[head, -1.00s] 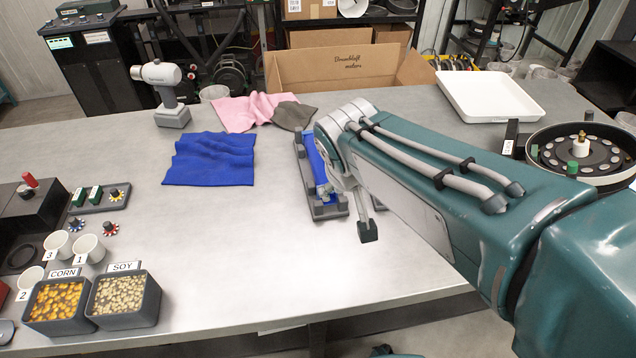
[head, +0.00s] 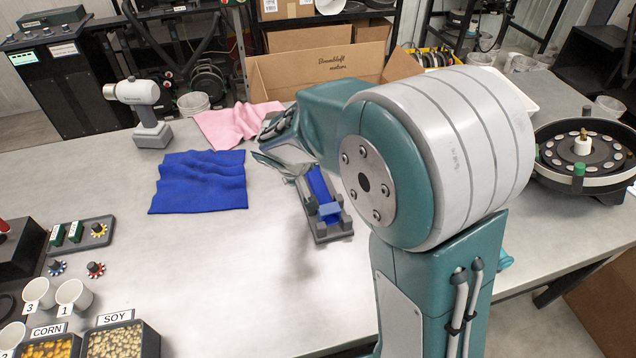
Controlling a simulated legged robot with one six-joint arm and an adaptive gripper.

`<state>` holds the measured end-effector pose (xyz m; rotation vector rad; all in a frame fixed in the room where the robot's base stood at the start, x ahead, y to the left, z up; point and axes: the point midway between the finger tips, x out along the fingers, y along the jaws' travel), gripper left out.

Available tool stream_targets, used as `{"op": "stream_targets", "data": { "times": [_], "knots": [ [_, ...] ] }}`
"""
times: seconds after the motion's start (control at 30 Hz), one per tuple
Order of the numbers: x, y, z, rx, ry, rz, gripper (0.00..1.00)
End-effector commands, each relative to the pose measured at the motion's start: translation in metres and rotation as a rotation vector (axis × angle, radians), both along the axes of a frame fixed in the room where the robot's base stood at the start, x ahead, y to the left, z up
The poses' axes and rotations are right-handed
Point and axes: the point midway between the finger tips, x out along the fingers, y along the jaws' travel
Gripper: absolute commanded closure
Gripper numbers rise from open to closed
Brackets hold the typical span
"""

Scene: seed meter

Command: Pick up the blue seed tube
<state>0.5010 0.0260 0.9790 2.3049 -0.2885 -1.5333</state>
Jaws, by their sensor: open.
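The blue seed tube (head: 319,187) lies in a grey cradle (head: 340,232) near the middle of the table. Its near part shows a lighter blue face. Its far end is partly hidden by my arm and gripper. My gripper (head: 277,165) is beyond and left of the cradle, pointing left and down, open. Its fingers overlap the far end of the cradle in the picture. I cannot tell how high it is above the table or whether it touches the cradle. Nothing shows between its fingers.
A blue cloth (head: 200,183) lies left of the cradle, with a pink cloth (head: 235,124) behind. A white and grey handheld tool (head: 140,95) stands at the back left. A round seed disc (head: 583,158) is at the right. Cups and seed bins (head: 122,340) fill the front left.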

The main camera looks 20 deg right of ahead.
Motion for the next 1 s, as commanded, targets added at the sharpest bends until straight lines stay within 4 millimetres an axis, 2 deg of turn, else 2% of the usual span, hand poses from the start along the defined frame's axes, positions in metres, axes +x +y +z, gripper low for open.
{"op": "stream_targets", "data": {
  "times": [0.17, 0.43, 0.73, 0.77, 0.8, 0.87, 0.9, 0.93, 0.97, 1.0],
  "knots": [
    [0.004, -0.006, -0.012, 0.0, 0.001, 0.0, 0.02],
    [0.016, -0.024, -0.046, 0.002, 0.002, 0.0, 0.02],
    [0.019, -0.024, -0.051, 0.001, -0.001, 0.0, 0.02],
    [0.019, -0.024, -0.051, 0.001, -0.001, 0.0, 0.06],
    [0.019, -0.024, -0.051, 0.001, -0.001, 0.0, 0.24],
    [0.019, -0.024, -0.051, 0.001, -0.001, 0.0, 0.51],
    [0.019, -0.024, -0.051, 0.001, -0.001, 0.0, 0.69],
    [0.019, -0.024, -0.051, 0.002, -0.001, 0.0, 0.82],
    [0.019, -0.024, -0.051, 0.002, -0.001, 0.0, 0.92],
    [0.019, -0.024, -0.052, 0.002, -0.001, 0.0, 0.92]
  ]
}}
